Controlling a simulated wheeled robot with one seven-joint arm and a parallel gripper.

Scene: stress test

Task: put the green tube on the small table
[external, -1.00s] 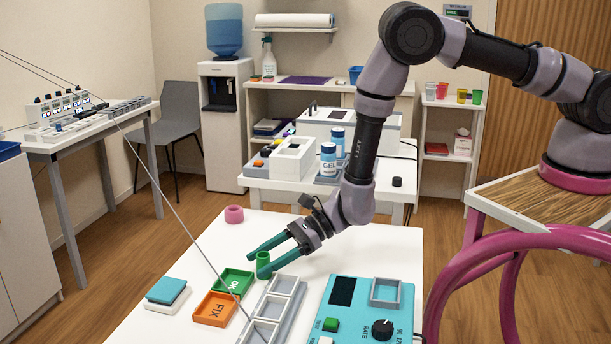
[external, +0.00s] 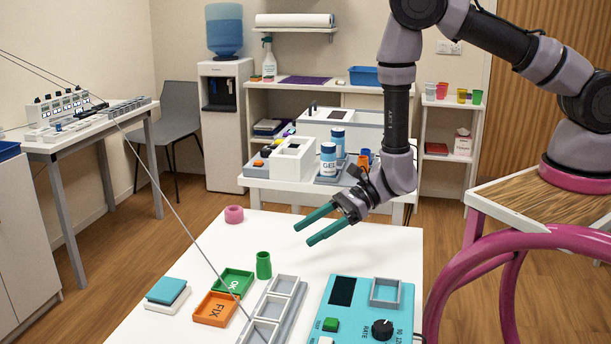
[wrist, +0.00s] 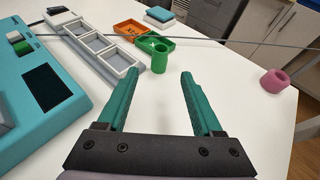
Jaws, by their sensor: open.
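The green tube (external: 264,265) stands upright on the white table (external: 350,250), just right of the green OK tray (external: 233,283). In the wrist view the tube (wrist: 159,58) stands ahead of my fingertips, apart from them. My gripper (external: 307,233) is open and empty, raised above the table, behind and to the right of the tube in the external view. In the wrist view my gripper (wrist: 186,75) shows its two green fingers spread wide with bare table between them. I cannot tell for sure which table is the small one.
An orange FIX tray (external: 214,309), a white compartment rack (external: 275,308) and a teal device (external: 365,310) stand near the tube. A pink ring (external: 234,214) lies at the far left. A thin grey rod (external: 170,205) slants across. The table's right rear is clear.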

